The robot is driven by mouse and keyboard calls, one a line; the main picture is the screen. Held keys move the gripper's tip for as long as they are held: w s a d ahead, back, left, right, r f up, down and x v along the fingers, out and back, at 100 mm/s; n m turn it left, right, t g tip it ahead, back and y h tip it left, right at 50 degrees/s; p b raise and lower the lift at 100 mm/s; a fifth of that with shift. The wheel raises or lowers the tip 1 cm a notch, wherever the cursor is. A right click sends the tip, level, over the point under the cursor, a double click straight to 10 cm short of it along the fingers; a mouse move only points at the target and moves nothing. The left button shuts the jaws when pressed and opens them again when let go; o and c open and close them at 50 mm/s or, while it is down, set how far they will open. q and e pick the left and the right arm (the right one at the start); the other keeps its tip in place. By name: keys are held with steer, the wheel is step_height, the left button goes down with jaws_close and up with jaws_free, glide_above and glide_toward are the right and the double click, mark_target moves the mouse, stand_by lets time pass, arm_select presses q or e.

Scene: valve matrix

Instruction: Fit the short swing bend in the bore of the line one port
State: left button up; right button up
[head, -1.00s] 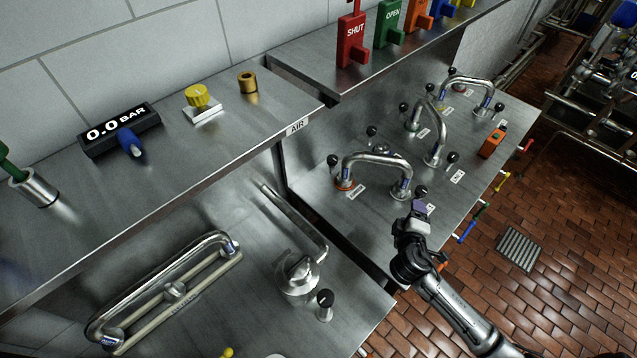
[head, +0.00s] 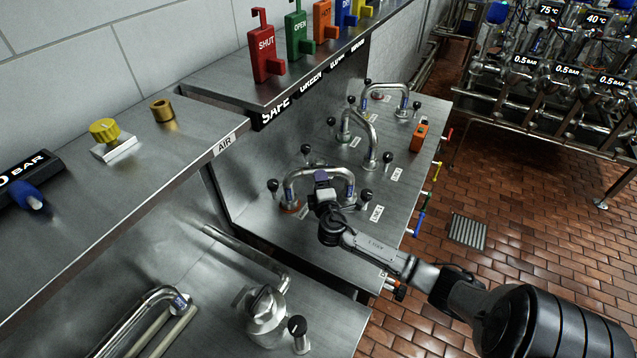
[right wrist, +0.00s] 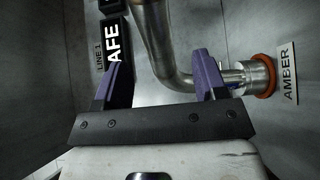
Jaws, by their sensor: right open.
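A polished steel swing bend (head: 303,172) arches over the nearest part of the port panel (head: 262,222). Its left end stands at an orange-ringed port (head: 290,206), and its right end is partly hidden by my gripper. Which bend is the short one I cannot tell. A LINE 1 label (head: 376,213) lies to the right of this bend. My right gripper (head: 322,180) is open at the bend's front. In the right wrist view the bend (right wrist: 172,62) lies beyond and between the purple fingers, with its orange-ringed end (right wrist: 263,75) beside an AMBER plate (right wrist: 287,76). My left gripper is out of view.
Two more bends (head: 362,122) (head: 392,86) and several black-knobbed handles stand farther along the panel. An orange box (head: 420,134) sits near its right edge. A shelf with coloured tags (head: 265,48) overhangs at the back.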

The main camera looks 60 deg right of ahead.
steer(key=shift+x, duration=2.8)
steer(key=shift+s+d+r, duration=0.1)
steer(key=shift+s+d, duration=0.05)
jaws_close()
